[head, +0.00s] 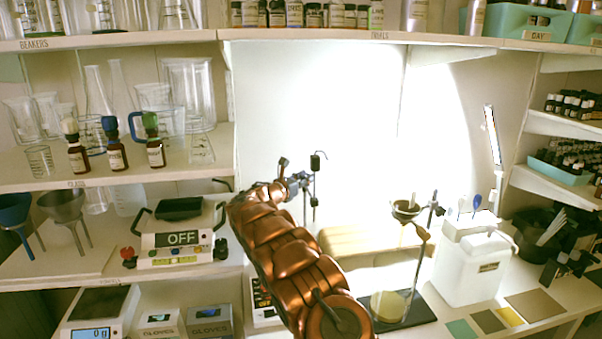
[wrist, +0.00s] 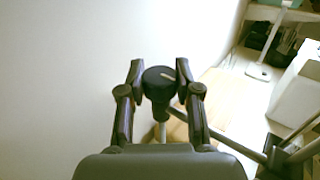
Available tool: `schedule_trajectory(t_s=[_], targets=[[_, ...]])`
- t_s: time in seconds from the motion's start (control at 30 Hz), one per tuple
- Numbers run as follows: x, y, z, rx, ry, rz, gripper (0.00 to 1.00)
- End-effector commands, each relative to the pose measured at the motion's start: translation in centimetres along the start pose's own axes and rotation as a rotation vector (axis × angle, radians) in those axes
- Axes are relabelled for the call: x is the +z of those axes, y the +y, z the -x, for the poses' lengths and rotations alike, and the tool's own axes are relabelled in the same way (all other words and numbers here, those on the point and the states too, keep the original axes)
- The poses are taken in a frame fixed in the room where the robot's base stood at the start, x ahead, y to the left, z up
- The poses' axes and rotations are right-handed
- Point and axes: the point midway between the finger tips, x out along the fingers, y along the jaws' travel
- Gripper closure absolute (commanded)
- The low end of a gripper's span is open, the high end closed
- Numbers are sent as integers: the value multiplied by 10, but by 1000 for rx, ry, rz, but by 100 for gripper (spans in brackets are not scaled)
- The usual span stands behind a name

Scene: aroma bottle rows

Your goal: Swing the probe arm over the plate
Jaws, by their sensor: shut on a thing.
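My gripper (wrist: 162,92) has its two dark fingers closed on either side of a dark round knob (wrist: 158,78) with a pale mark on top, in the wrist view. A pale upright post shows below the knob. In the head view my gripper (head: 297,182) is mostly hidden by my copper arm, high over the back of the bench. A black-topped thin probe (head: 317,162) hangs upright just right of it. A white device (head: 262,300) is mostly behind my arm; its plate is hidden, so I cannot tell whether the probe is over it.
A ring stand (head: 417,262) with a funnel stands right of my arm, and a white container (head: 470,265) beyond it. A heater marked OFF (head: 180,238) and dropper bottles (head: 115,150) fill the left shelves. The air before the back wall is free.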

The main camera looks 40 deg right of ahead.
Motion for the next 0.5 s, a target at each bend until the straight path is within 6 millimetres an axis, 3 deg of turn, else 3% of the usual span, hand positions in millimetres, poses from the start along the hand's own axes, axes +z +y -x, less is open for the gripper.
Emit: schedule_trajectory(t_s=[0.2, 0.5], targets=[[0, -16, -6, -77, 3, -1, 100], [0, -20, -6, -103, 1, -3, 100]])
